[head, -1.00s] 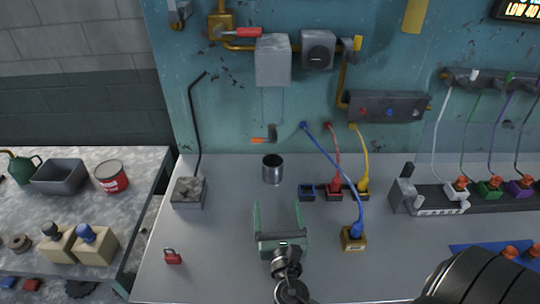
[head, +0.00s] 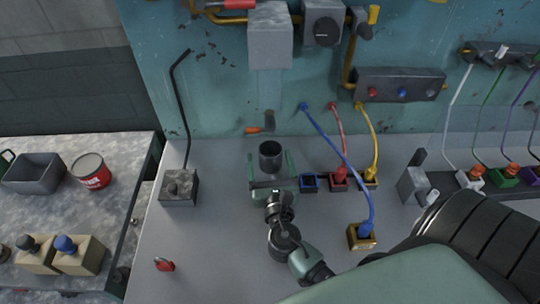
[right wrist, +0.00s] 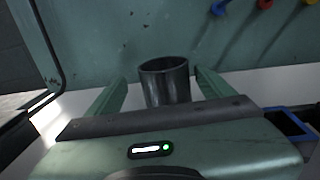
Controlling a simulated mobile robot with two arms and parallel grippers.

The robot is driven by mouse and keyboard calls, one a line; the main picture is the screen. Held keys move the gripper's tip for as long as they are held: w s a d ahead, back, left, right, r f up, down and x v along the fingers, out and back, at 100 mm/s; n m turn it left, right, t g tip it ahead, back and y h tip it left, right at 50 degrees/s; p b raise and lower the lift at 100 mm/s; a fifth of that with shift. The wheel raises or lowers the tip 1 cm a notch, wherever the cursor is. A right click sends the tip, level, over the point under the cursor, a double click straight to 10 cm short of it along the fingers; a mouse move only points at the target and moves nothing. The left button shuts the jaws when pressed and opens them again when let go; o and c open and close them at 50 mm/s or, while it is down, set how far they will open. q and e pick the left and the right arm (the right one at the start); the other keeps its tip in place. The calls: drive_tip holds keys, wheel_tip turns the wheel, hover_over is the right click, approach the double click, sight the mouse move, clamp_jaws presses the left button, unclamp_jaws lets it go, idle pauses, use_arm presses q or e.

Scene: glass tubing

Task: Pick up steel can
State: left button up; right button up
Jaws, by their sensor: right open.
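The steel can (head: 271,154) is a small grey open-topped cylinder, upright on the grey bench near the back panel. My right gripper (head: 270,162) is open, with its green fingers on either side of the can in the head view. In the right wrist view the can (right wrist: 167,84) stands upright between the two spread fingers (right wrist: 160,88), with a visible gap on each side. The can's lower part is hidden behind the gripper body. My left gripper is not in view.
A blue socket (head: 309,183), a red plug (head: 338,178) and a yellow plug (head: 370,175) sit close to the right, with a blue cable (head: 340,150) arching over. A lever box (head: 179,187) stands left. A red padlock (head: 164,264) lies front left.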

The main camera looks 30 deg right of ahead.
sight(269, 143)
drive_tip(key=x, duration=0.4)
drive_tip(key=shift+w+d+r+p, duration=0.2)
drive_tip(key=shift+d+r+p, duration=0.15)
drive_tip(key=shift+d, duration=0.1)
drive_tip(key=shift+w+d, duration=0.25)
drive_tip(key=shift+w, duration=0.25)
drive_tip(key=c, duration=1.6)
drive_tip(key=shift+r, duration=0.1)
